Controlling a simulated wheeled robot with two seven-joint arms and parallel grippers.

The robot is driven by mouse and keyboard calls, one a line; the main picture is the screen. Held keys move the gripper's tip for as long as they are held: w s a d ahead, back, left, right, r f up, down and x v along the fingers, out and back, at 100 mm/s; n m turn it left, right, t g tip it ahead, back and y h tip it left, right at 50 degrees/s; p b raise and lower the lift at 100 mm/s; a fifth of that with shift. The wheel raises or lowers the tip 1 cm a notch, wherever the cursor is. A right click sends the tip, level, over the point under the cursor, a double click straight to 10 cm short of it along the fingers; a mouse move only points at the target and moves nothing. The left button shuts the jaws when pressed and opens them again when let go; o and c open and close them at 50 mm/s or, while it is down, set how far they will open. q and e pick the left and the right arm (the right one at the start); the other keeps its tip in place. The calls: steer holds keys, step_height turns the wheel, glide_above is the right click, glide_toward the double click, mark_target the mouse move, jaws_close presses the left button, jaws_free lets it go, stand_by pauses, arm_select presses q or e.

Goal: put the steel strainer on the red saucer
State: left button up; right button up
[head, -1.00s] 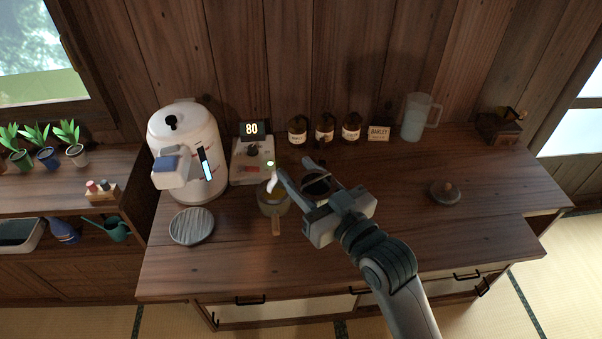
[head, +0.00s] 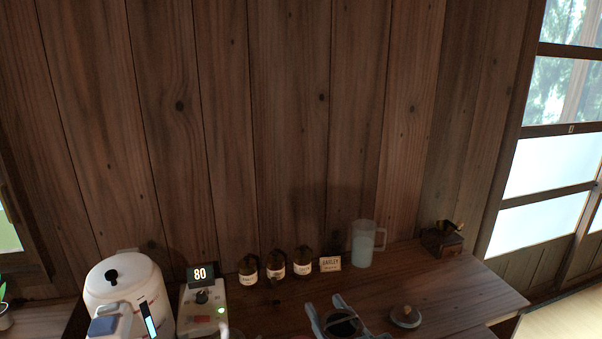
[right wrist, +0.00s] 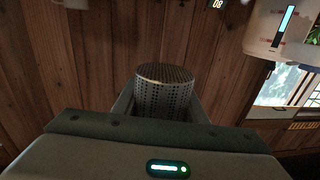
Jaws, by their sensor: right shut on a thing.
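My right gripper (head: 325,313) is at the bottom edge of the head view, above the wooden counter. Its fingers are shut on the steel strainer, a round vessel seen from above with a dark opening (head: 343,325). In the right wrist view, the strainer (right wrist: 166,95) is a perforated metal cylinder between the fingers of the right gripper (right wrist: 166,106). I cannot make out the red saucer in either view. My left gripper is not in view.
Several labelled jars (head: 275,265), a barley sign (head: 330,264) and a clear pitcher (head: 363,243) line the back. A wooden box (head: 442,240) stands at far right.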

steer(key=s+d+f+m+t+h, duration=0.1)
steer(key=d+m+h, duration=0.3)
steer(key=d, duration=1.1)
steer(key=s+f+h, duration=0.1)
steer(key=h, duration=0.1)
steer(key=shift+h, duration=0.4)
steer(key=shift+d+f, duration=0.1)
steer(key=shift+f, duration=0.05)
steer(key=s+f, duration=0.3)
steer(key=s, duration=0.6)
steer(key=shift+s+f, duration=0.25)
steer(key=shift+s, duration=0.05)
steer(key=shift+d, duration=0.1)
